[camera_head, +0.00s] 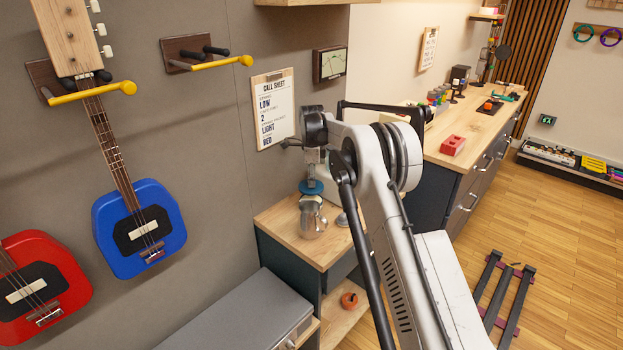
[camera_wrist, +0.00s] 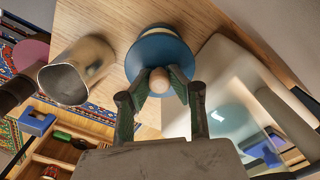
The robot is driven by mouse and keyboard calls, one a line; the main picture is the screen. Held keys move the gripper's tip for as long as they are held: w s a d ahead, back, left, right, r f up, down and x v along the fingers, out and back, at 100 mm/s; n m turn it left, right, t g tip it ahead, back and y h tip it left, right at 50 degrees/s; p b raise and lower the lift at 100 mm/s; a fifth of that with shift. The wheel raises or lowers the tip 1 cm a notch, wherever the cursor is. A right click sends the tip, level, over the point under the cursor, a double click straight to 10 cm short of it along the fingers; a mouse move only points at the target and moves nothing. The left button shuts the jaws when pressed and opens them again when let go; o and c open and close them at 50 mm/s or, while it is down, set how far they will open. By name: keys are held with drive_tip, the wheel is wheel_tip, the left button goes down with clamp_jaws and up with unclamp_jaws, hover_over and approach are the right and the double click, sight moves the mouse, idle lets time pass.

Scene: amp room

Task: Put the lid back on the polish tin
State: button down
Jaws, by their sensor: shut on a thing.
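The blue round lid (camera_wrist: 159,52) has a pale wooden knob (camera_wrist: 160,82). My gripper (camera_wrist: 160,80) is shut on the knob, with a finger on each side. In the head view the lid (camera_head: 311,187) hangs under my gripper (camera_head: 312,165), above the wooden cabinet top. The polish tin looks to be the open metal container (camera_wrist: 72,78) left of the lid in the wrist view. In the head view this tin (camera_head: 313,222) stands on the cabinet top, below the lid. The lid is apart from the tin's rim in the wrist view.
The small wooden cabinet top (camera_head: 277,219) is narrow, against the wall. A pale, shiny appliance (camera_wrist: 215,75) stands close on the right in the wrist view. An orange roll (camera_head: 349,300) lies on the shelf below. A grey case (camera_head: 235,310) is to the left.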

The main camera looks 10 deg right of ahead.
drive_tip(key=shift+f+b, duration=1.1)
drive_tip(key=shift+f, duration=1.6)
drive_tip(key=shift+f+b, duration=0.2)
drive_tip(key=shift+b, duration=0.85)
idle(0.6)
idle(0.4)
drive_tip(key=c, duration=1.1)
unclamp_jaws()
drive_tip(key=shift+r, duration=0.2)
drive_tip(key=shift+r+p, duration=1.1)
drive_tip(key=shift+r, duration=2.25)
